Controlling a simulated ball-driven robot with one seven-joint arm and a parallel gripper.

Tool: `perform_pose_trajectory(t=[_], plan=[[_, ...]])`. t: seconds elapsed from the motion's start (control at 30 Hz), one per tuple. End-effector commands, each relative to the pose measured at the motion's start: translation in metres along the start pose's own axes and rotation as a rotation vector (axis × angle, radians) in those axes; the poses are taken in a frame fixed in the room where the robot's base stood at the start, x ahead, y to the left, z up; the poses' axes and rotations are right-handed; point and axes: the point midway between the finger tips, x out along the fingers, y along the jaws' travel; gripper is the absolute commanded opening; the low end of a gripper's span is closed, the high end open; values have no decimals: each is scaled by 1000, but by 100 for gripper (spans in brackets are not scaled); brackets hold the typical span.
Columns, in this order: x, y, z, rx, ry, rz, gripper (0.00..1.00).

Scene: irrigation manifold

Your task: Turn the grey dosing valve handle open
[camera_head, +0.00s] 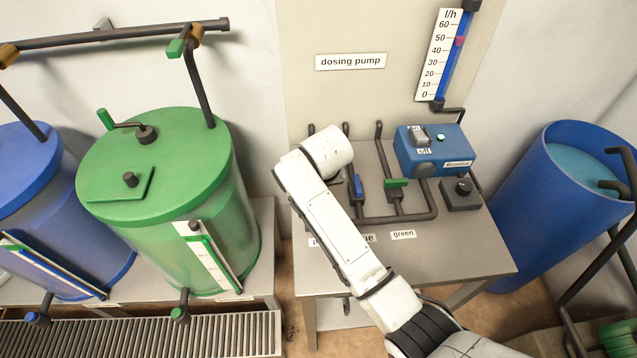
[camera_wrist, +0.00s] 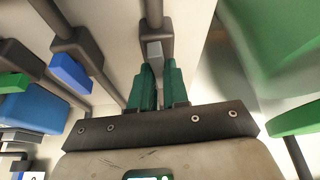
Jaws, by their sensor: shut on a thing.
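In the wrist view, the grey dosing valve handle (camera_wrist: 154,50) sits below a dark valve body on a pipe. My gripper (camera_wrist: 155,82) has its green fingers closed around the handle's near end, one on each side. The part between the fingers is mostly hidden. In the head view, my white arm covers the grey valve and my gripper.
The blue handle (camera_head: 358,186) and green handle (camera_head: 397,183) are on neighbouring pipes, close beside my arm. They also show in the wrist view, blue (camera_wrist: 70,72) and green (camera_wrist: 14,82). The blue pump box (camera_head: 433,150) stands behind; a green tank (camera_head: 160,190) is left.

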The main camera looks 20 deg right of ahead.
Motion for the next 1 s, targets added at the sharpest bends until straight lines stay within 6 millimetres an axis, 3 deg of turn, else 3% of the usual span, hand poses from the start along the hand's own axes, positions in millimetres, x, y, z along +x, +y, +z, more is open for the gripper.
perform_pose_trajectory(t=[0.3, 0.83, 0.87, 1.0], plan=[[-1, -1, -1, 105, 2, 43, 0], [-1, -1, -2, 126, 3, 51, 0], [-1, -1, -2, 126, 3, 51, 17], [-1, -1, -1, 125, 2, 51, 30]])
